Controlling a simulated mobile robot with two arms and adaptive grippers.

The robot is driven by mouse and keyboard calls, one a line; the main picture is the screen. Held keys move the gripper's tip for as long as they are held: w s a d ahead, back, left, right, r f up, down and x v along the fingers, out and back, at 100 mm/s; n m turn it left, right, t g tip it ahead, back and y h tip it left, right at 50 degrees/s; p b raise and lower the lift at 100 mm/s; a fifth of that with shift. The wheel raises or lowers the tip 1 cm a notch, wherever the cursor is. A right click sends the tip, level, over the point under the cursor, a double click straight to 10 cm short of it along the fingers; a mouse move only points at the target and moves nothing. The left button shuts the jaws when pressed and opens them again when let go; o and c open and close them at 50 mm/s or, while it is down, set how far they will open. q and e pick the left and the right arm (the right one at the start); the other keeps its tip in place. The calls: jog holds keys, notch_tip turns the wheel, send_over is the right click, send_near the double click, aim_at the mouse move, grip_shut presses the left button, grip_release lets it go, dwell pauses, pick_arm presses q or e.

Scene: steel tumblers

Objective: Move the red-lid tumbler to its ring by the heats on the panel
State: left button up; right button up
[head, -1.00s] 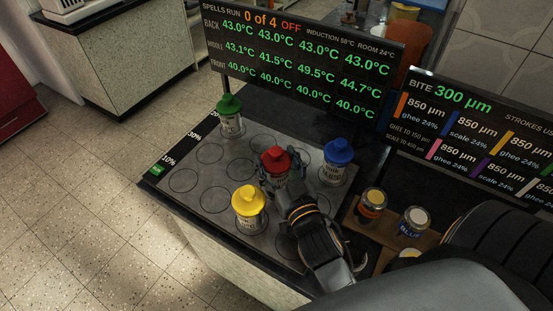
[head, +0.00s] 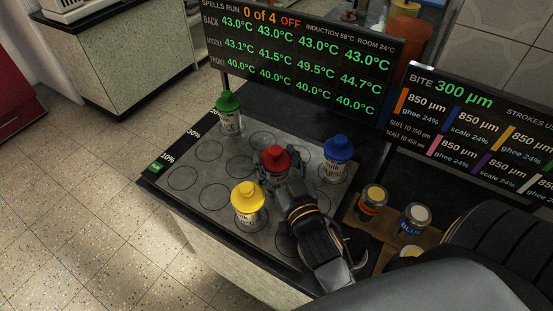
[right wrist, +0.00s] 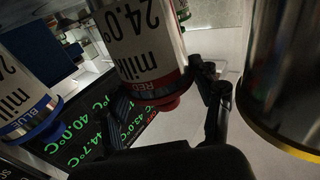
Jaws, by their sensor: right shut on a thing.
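The red-lid tumbler (head: 275,158) is upright over the middle of the grey ringed plate (head: 212,175). My right gripper (head: 281,174) is shut around its body. In the right wrist view the tumbler (right wrist: 150,45) shows a milk label, "RED" and a 24.0° reading. Whether its base touches the plate is hidden. The heat panel (head: 300,60) reads 43.0°C across BACK, 43.1, 41.5, 49.5 and 44.7 across MIDDLE, and 40.0°C across FRONT. My left gripper is not seen.
A green-lid tumbler (head: 230,115) stands at the back left of the plate, a blue-lid one (head: 337,160) at the right, and a yellow-lid one (head: 248,205) at the front. Several rings on the left are empty. Small cans (head: 372,200) stand on a wooden tray at the right.

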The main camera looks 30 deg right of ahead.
jog(key=shift+s+f, duration=0.2)
jog(key=shift+f, duration=0.75)
jog(key=o, duration=1.5)
notch_tip(320, 180, up, 12)
jog(key=shift+w, duration=0.1)
